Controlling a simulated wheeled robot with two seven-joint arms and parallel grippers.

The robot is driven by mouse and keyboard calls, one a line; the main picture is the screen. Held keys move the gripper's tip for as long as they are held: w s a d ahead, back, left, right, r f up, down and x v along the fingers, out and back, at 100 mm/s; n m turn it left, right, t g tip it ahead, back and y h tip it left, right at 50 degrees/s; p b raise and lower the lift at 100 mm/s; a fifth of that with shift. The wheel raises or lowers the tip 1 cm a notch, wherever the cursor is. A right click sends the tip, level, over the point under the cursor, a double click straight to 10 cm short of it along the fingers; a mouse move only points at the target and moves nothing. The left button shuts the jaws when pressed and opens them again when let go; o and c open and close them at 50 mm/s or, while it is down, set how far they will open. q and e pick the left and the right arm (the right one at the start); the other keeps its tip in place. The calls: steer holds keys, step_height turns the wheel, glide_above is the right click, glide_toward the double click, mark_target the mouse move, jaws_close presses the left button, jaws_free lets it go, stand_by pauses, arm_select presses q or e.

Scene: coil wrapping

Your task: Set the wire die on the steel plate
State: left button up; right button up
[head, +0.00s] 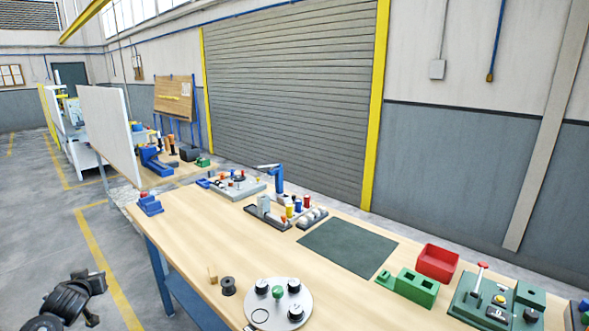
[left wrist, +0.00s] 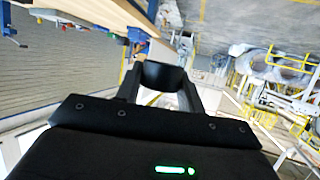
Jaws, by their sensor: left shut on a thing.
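My left gripper (head: 92,284) is at the lower left of the head view, over the floor and left of the bench. In the left wrist view its jaws (left wrist: 163,92) are shut on a dark, rounded piece (left wrist: 163,76), which I take to be the wire die. Its far side is hidden. A round silver plate (head: 279,318), which looks like the steel plate, lies at the bench's near edge, right of the gripper and well apart from it. Several black round pieces and a green knob (head: 277,291) stand on it. My right gripper is not in view.
A dark spool (head: 228,286) stands on the bench (head: 180,225) just left of the plate. A dark green mat (head: 346,247), a green block (head: 416,287) and a red bin (head: 437,262) lie to the right.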

arm_select(q)
steer(key=s+a+n+g+y, duration=0.3)
steer(key=s+a+n+y, duration=0.1)
steer(key=s, duration=0.4)
steer(key=w+d+r+m+t+h, duration=0.1)
steer(key=w+d+r+m+h, duration=0.15)
steer(key=d, duration=0.65)
steer(key=w+d+r+m+t+h, duration=0.1)
steer(key=d+r+t, duration=0.15)
steer(key=d, duration=0.65)
steer(key=w+d+r+m+h, duration=0.1)
steer(key=d+r+m+h, duration=0.15)
steer(key=d, duration=0.65)
steer(key=s+d+r+m+t+h, duration=0.1)
steer(key=s+d+r+m+h, duration=0.15)
steer(key=d+r, duration=0.45)
steer(key=s+d+r+m+h, duration=0.15)
steer(key=s+d+r, duration=0.25)
steer(key=d, duration=0.6)
step_height(320, 180, down, 6)
steer(key=b, duration=0.6)
steer(key=shift+r, duration=0.25)
